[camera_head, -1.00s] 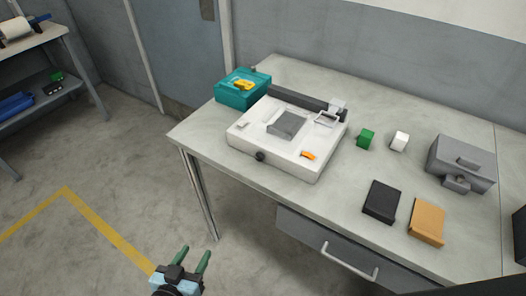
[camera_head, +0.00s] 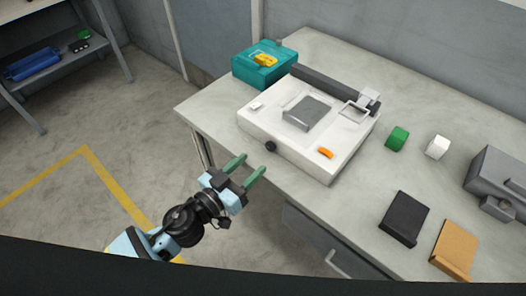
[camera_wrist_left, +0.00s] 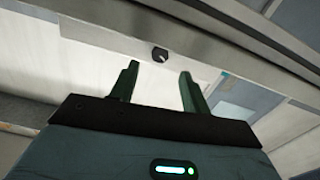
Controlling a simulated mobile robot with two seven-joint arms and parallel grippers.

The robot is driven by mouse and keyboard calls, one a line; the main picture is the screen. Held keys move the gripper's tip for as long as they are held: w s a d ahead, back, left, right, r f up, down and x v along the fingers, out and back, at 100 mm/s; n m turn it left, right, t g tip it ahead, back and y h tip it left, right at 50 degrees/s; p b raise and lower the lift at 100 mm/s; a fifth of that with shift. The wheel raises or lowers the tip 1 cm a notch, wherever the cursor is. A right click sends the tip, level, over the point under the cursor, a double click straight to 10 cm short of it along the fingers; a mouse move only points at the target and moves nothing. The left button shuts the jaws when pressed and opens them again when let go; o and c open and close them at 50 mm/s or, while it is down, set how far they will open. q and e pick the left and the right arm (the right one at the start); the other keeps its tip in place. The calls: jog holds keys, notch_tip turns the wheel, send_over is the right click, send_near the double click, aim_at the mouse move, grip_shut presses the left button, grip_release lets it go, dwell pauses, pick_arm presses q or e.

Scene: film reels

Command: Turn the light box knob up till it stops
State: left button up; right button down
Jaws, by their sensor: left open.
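The light box (camera_head: 315,160) is a white, low box on the table, with a grey plate (camera_head: 303,113) on top. Its black knob (camera_head: 271,146) sits on the front face. My left gripper (camera_head: 248,170) is open and empty, with green fingers pointing at the front face near the knob, a little short of it. In the left wrist view the knob (camera_wrist_left: 159,54) shows ahead, between and beyond the two fingertips (camera_wrist_left: 158,68). I see no contact. My right gripper is not in view.
A teal box (camera_head: 262,68) with a yellow item stands behind the light box. An orange piece (camera_head: 326,153) lies on its top. Green (camera_head: 397,139) and white (camera_head: 438,147) blocks, a black box (camera_head: 404,219) and a tan box (camera_head: 454,249) are to the right. Floor left of the table is clear.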

aim_at(268, 148)
pick_arm(q)
jog(key=x, duration=0.5)
jog(key=shift+w+d, duration=0.25)
jog(key=shift+w, duration=0.1)
jog(key=c, duration=1)
